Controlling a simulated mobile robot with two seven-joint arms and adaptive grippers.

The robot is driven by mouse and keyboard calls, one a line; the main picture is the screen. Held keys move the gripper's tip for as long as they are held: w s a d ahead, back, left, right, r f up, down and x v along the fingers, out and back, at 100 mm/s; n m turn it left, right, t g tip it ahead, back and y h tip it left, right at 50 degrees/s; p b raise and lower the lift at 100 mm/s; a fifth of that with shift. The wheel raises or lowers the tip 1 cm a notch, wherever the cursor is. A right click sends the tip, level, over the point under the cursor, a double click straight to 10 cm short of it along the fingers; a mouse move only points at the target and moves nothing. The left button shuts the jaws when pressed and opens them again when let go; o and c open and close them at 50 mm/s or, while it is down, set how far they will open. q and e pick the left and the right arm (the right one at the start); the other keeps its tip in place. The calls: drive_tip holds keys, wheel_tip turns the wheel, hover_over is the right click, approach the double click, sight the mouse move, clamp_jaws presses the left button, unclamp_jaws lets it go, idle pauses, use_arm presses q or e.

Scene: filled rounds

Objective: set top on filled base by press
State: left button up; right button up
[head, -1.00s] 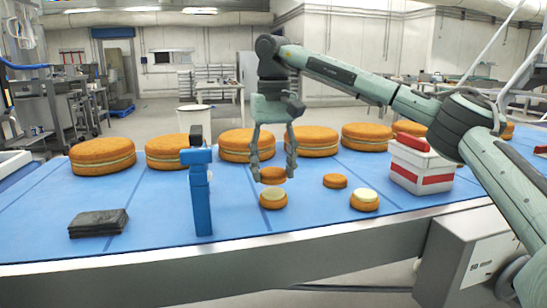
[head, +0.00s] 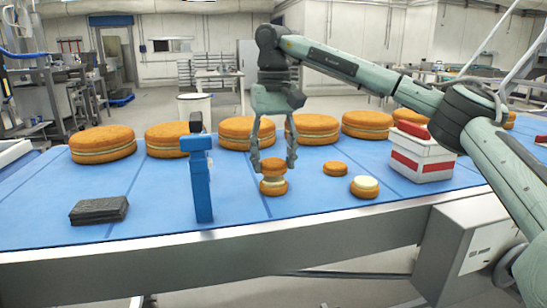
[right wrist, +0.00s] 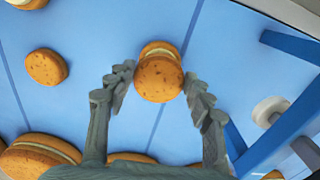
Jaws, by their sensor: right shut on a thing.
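My right gripper (head: 273,166) points down and is shut on a brown round top (head: 273,164), one finger at each side. The top is level, directly over a filled base (head: 273,187) with a pale cream layer. Whether it touches the cream or hangs just above, I cannot tell. In the right wrist view the held top (right wrist: 158,80) covers most of that base (right wrist: 160,47), and only its far edge shows. A second filled base (head: 364,187) and a loose top (head: 335,168) lie to the right on the blue surface. My left gripper is out of view.
A blue post (head: 202,188) stands close left of the gripper. A dark flat pad (head: 99,210) lies further left. A white box with red stripes (head: 421,165) stands right. Several large filled rounds (head: 102,143) line the back. The front edge is close to the bases.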

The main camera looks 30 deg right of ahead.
drive_tip(key=shift+s, duration=0.25)
drive_tip(key=shift+f, duration=0.1)
idle(0.4)
drive_tip(key=shift+f+b, duration=0.3)
drive_tip(key=shift+f, duration=0.4)
idle(0.5)
drive_tip(key=o, duration=0.9)
drive_tip(key=shift+c, duration=0.2)
drive_tip(key=shift+o, duration=0.2)
drive_tip(key=o, duration=0.5)
drive_tip(key=shift+c, duration=0.2)
